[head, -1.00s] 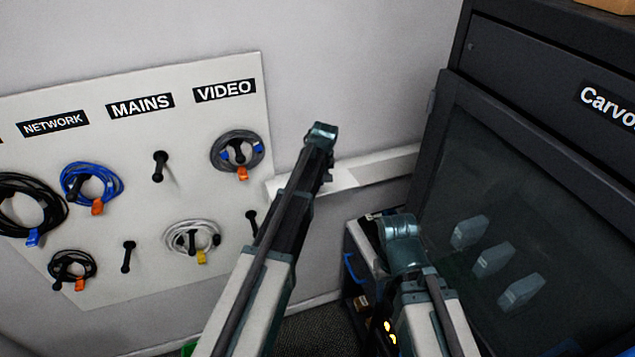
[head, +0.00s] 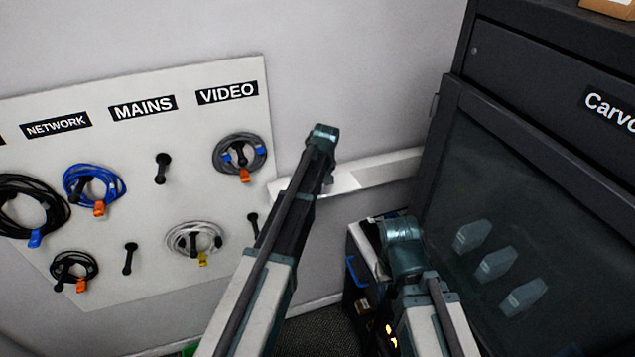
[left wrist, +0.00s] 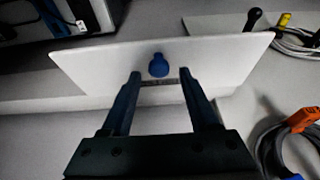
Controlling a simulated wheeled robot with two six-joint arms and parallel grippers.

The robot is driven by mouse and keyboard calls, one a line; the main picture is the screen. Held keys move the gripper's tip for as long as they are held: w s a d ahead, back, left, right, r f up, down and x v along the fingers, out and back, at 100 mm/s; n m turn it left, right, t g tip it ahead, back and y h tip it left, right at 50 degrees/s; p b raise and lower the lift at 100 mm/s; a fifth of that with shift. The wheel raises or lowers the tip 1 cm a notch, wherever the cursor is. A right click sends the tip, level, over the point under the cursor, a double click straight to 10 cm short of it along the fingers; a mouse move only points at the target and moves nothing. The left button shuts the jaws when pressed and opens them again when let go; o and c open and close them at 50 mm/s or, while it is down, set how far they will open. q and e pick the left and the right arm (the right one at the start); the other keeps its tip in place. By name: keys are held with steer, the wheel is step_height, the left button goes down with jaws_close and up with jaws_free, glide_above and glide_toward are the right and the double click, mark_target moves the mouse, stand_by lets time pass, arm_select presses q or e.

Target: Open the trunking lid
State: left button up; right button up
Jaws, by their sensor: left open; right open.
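The white trunking (head: 388,168) runs along the wall right of the cable board, partly behind my left arm. Its lid is the flat white panel (left wrist: 225,62) with a blue knob (left wrist: 158,66) and a small dark label in the left wrist view. My left gripper (left wrist: 160,78) is open and empty there, its fingertips either side of the knob's lower end; I cannot tell whether they touch the lid. In the head view my left arm hides this gripper. My right gripper (head: 386,322) is low, below its arm's bend, dark and mostly hidden; its fingers are not clear.
The cable board (head: 215,90) holds coiled cables on pegs, left of my left arm. A dark cabinet (head: 535,110) with a glass front stands at the right, close to my right arm. A small unit with a blue handle (head: 354,272) stands between my arms.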

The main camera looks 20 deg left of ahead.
arm_select(q)
steer(key=shift+r+p, duration=0.3)
steer(key=p+v, duration=0.6)
steer(key=v, duration=0.1)
steer(key=shift+p, duration=0.35)
steer(key=s+d+f+m+g+b, duration=0.1)
steer(key=s+d+f+m+b, duration=0.2)
steer(key=s+f+b, duration=0.5)
steer(key=s+d+f+m+g+b, duration=0.1)
steer(key=s+d+f+m+b, duration=0.3)
steer(key=s, duration=0.9)
steer(key=s+d+f+m+b, duration=0.3)
steer(key=s+d+f+b, duration=0.3)
steer(key=s+f+b, duration=0.4)
step_height(320, 180, down, 3)
steer(key=shift+s+d+r+m+g+h+b, duration=0.1)
steer(key=shift+s+d+m+g+h+b, duration=0.25)
steer(key=shift+b, duration=0.75)
